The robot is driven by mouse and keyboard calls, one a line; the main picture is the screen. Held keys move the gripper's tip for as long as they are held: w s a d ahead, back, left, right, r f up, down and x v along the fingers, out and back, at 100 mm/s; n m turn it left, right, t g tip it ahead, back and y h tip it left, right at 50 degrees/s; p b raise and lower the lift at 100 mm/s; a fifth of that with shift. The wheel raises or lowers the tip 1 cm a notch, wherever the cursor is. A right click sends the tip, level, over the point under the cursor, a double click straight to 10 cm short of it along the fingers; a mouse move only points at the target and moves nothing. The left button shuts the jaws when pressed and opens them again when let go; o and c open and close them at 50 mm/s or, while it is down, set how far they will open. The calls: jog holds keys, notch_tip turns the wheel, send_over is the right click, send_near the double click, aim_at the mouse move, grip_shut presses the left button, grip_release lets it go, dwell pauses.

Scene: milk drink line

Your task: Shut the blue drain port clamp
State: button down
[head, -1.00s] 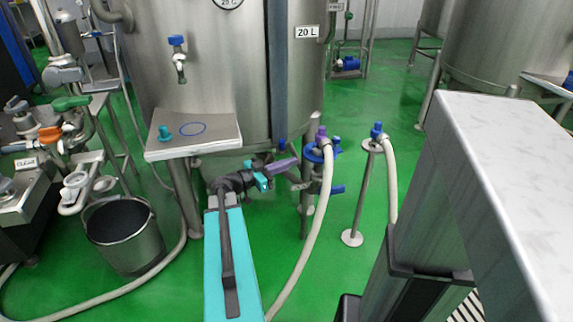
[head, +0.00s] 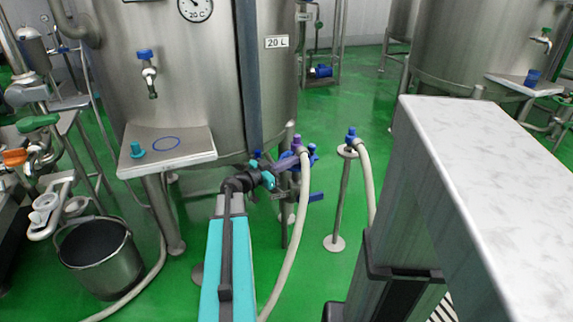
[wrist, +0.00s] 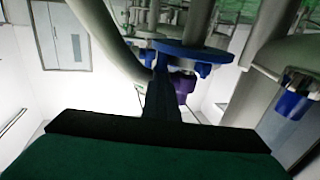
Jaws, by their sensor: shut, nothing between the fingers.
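The blue drain port clamp (head: 312,153) sits under the steel tank, at the pale hose's purple end fitting (head: 297,141). In the wrist view the blue clamp (wrist: 195,52) shows as a round flange with small lugs. Whether it is latched is too small to tell. My gripper (head: 293,160) reaches up to the left side of the clamp, its slim fingers shut and empty. In the wrist view my gripper's dark fingers (wrist: 161,75) end at the clamp's edge; contact cannot be told. A purple part (wrist: 184,85) shows just behind them.
A blue-handled valve (head: 316,196) is below the clamp. A stand with a blue-topped hose end (head: 351,135) is to the right. A bucket (head: 100,258) stands left. Green floor lies open behind the stand.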

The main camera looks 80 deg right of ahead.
jog(key=shift+s+d+f+b, duration=0.2)
jog(key=shift+b, duration=0.75)
jog(key=shift+s+d+r+b, duration=0.15)
jog(key=shift+s+r+b, duration=0.1)
jog(key=shift+b, duration=0.4)
jog(key=shift+d+r, duration=0.15)
jog(key=b+v, duration=0.2)
jog(key=v, duration=1.3)
jog(key=shift+s+a+f, duration=0.2)
jog(key=shift+s, duration=0.05)
